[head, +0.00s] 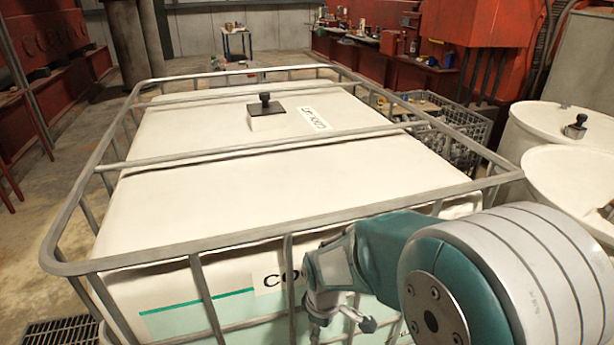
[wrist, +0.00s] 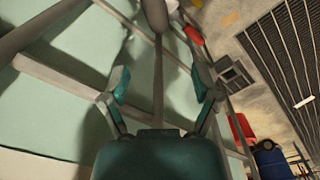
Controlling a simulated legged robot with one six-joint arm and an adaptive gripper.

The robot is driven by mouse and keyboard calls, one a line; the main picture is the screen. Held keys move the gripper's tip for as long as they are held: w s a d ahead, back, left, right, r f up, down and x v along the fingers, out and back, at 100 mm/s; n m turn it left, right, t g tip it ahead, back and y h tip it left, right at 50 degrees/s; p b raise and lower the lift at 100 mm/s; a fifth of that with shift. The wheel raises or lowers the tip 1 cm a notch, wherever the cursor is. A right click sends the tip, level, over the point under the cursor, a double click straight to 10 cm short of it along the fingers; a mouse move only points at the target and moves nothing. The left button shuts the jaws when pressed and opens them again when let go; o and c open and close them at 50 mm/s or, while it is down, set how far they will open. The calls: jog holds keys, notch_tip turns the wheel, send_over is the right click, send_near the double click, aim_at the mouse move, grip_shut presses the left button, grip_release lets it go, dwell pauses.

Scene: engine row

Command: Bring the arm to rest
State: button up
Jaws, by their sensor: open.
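My arm, teal with a pale banded joint, reaches from the lower right in the head view. My gripper (head: 340,322) hangs low at the near side of a caged white tank (head: 215,185), partly over its printed label. In the wrist view my gripper (wrist: 160,84) has its two teal fingers spread wide. A grey cage bar (wrist: 158,90) shows between the fingers. I cannot tell whether it lies between them or behind them. I see nothing held.
A black cap or valve (head: 265,104) stands on the tank top. White drums (head: 560,125) stand at the right. A wire basket (head: 450,130) and a cluttered bench (head: 385,55) lie beyond the cage. A floor grate (head: 62,331) is at lower left; the left floor is mostly open.

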jog(key=s+d+r+m+t, duration=0.2)
jog(key=s+d+r+m, duration=0.3)
jog(key=r, duration=0.5)
jog(key=s+d+r+m+t, duration=0.3)
jog(key=s+d+r+m, duration=0.2)
jog(key=s+r+m, duration=0.2)
notch_tip(320, 180, up, 3)
jog(key=shift+s+d+f+t, duration=0.1)
jog(key=shift+s+d+t, duration=0.2)
jog(key=shift+s+d, duration=0.1)
